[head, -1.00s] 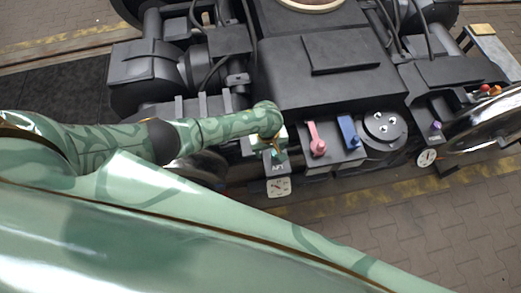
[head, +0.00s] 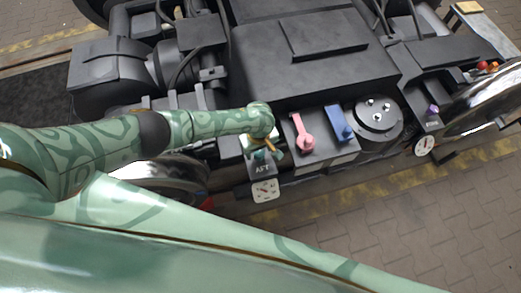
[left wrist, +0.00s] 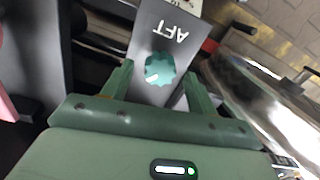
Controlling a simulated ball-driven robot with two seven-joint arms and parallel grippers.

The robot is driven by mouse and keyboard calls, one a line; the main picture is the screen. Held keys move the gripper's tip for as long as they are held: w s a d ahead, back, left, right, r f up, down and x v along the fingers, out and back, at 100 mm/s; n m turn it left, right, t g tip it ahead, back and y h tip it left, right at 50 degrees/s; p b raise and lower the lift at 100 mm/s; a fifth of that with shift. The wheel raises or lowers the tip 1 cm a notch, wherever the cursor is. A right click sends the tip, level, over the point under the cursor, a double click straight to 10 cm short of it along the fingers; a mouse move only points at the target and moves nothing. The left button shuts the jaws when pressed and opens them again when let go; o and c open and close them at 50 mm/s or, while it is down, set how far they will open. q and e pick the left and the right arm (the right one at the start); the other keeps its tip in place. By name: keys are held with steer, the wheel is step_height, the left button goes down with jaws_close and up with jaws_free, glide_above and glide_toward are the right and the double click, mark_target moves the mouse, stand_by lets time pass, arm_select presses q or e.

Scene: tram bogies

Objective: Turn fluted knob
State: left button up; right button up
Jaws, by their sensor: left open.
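The teal fluted knob (left wrist: 159,69) sits on a dark grey panel (left wrist: 150,30) lettered AFT, which reads upside down in the left wrist view. A small pale mark shows on the knob's face. My left gripper (left wrist: 158,76) is open, with one finger on each side of the knob. Gaps show between fingers and knob, and I cannot tell how far above the panel the fingertips are. In the head view my left gripper (head: 264,143) is over the AFT panel (head: 262,168) and hides most of the knob. My right gripper is not in view.
Right of the AFT panel are a pink lever (head: 304,136), a blue lever (head: 339,124) and a round bolted cover (head: 377,114). A purple knob (head: 433,110) and a white gauge (head: 424,145) are further right. Another gauge (head: 265,190) hangs below the AFT panel.

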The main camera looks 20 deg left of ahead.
arm_select(q)
steer(key=shift+f, duration=0.35)
steer(key=c, duration=1)
steer(key=shift+r, duration=0.1)
